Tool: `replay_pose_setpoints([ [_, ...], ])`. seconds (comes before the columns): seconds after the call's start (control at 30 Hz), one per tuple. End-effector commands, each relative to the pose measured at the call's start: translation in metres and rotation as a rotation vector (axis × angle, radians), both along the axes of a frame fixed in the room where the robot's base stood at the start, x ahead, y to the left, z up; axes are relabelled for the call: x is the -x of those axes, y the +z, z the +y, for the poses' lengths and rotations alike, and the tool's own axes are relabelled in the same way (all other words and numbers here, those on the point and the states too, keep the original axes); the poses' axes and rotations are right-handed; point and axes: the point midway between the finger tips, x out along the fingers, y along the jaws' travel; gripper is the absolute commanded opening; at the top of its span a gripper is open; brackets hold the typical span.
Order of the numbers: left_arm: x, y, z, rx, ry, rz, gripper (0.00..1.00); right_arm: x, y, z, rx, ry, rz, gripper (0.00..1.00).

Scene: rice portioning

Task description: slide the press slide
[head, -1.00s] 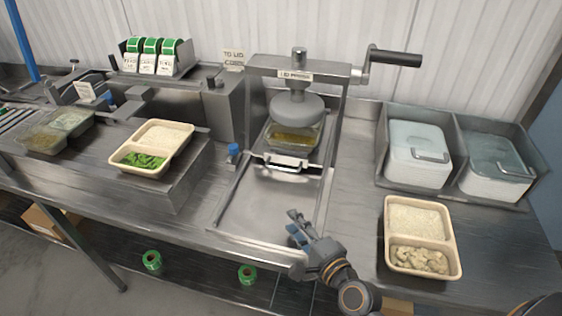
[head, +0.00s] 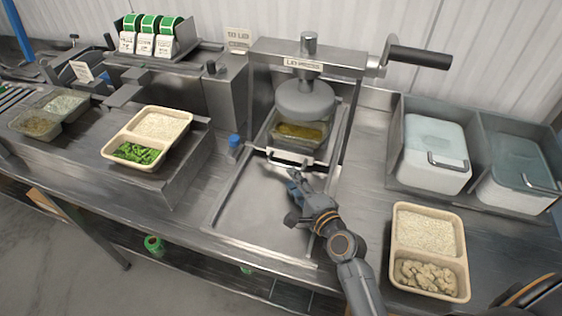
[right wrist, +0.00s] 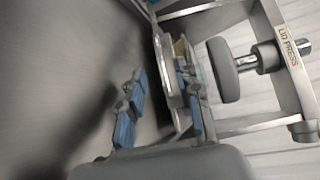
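The lid press (head: 305,95) stands at the back middle, with its round plunger above a clear container (head: 297,143) of yellowish food. The container sits on the press slide, whose front has a pale bar handle (head: 284,163). The slide is in at the back, under the plunger, with bare steel tray in front. My right gripper (head: 294,184) is just in front of the handle. In the right wrist view its blue-padded fingers (right wrist: 160,105) are spread apart, with the handle (right wrist: 166,70) ahead near the right finger; contact cannot be told. My left gripper is not in view.
A tan tray of rice and greens (head: 117,151) stands on a raised block at left. Another tan tray (head: 397,265) lies front right, beside my right arm. Two steel bins with lidded tubs (head: 433,145) stand behind it. The press crank (head: 420,57) juts right.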

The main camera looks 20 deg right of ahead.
Motion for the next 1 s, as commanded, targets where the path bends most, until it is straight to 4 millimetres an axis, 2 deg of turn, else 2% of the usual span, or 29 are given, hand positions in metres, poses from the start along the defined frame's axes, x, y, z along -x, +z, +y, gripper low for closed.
replay_pose_setpoints([
  [0.1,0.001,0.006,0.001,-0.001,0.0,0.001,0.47,-0.027,-0.001,0.005,0.0,0.0,-0.002,0.34],
  [0.33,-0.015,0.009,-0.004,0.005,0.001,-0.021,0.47,-0.063,-0.008,0.012,0.001,-0.001,-0.001,0.34],
  [0.5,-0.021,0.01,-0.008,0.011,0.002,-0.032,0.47,-0.074,-0.01,0.015,0.001,-0.001,0.0,0.34],
  [0.8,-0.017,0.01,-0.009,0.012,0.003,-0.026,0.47,-0.076,-0.011,0.015,0.001,-0.001,0.0,0.34],
  [0.87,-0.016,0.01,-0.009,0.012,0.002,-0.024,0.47,-0.076,-0.011,0.015,0.001,-0.001,0.0,0.23],
  [0.97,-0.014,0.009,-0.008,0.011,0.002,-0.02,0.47,-0.076,-0.011,0.015,0.001,-0.001,0.0,0.03],
  [1.0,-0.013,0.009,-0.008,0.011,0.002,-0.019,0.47,-0.076,-0.011,0.015,0.001,-0.001,0.0,0.0],
])
